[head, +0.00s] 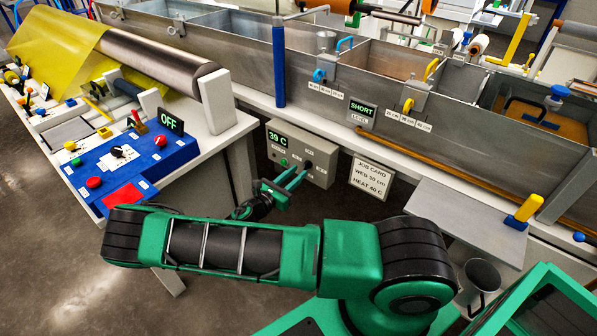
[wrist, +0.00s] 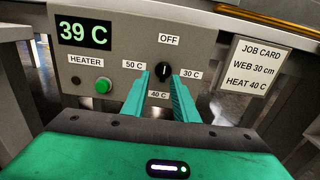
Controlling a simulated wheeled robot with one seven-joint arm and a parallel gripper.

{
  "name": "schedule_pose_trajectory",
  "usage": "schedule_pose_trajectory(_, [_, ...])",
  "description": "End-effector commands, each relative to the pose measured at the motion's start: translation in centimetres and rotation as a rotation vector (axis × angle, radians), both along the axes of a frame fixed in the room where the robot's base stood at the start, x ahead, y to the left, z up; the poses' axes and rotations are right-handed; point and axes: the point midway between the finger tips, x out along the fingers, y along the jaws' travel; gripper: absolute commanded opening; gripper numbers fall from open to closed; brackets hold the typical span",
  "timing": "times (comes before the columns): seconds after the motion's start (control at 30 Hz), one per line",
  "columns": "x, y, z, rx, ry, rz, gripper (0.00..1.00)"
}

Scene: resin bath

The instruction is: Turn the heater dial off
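The heater dial (wrist: 163,70) is a black round knob with a white mark on the grey heater box (wrist: 205,28). The labels around it are OFF above, 30 C right, 40 C below and 50 C left. Its white mark looks roughly upright; I cannot tell for sure which end points. In the head view the dial (head: 307,165) is small on the box front. My gripper (wrist: 160,78) is open, its green fingers reaching to either side of the dial's lower part. Contact cannot be made out. My gripper also shows in the head view (head: 290,182), in front of the box.
The box has a green display (wrist: 83,33) reading 39 C, a green button (wrist: 103,86) and a dark lamp (wrist: 75,80). A job card (wrist: 257,66) reading HEAT 40 C hangs at right. A white table (head: 225,130) stands left; the metal bath (head: 345,95) runs above.

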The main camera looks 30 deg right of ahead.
Motion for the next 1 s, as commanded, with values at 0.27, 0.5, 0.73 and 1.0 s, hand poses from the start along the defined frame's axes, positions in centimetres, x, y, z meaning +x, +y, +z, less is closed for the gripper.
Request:
schedule_pose_trajectory(0.27, [-1.5,5.1,-0.1,0.002,0.001,0.005,0.27])
schedule_pose_trajectory(0.5, [-2.2,7.5,0.0,0.001,-0.002,0.006,0.27])
schedule_pose_trajectory(0.73, [-2.4,7.9,0.0,0.0,-0.001,0.004,0.27])
schedule_pose_trajectory(1.0, [-2.4,7.9,-0.1,0.0,-0.001,0.004,0.27])
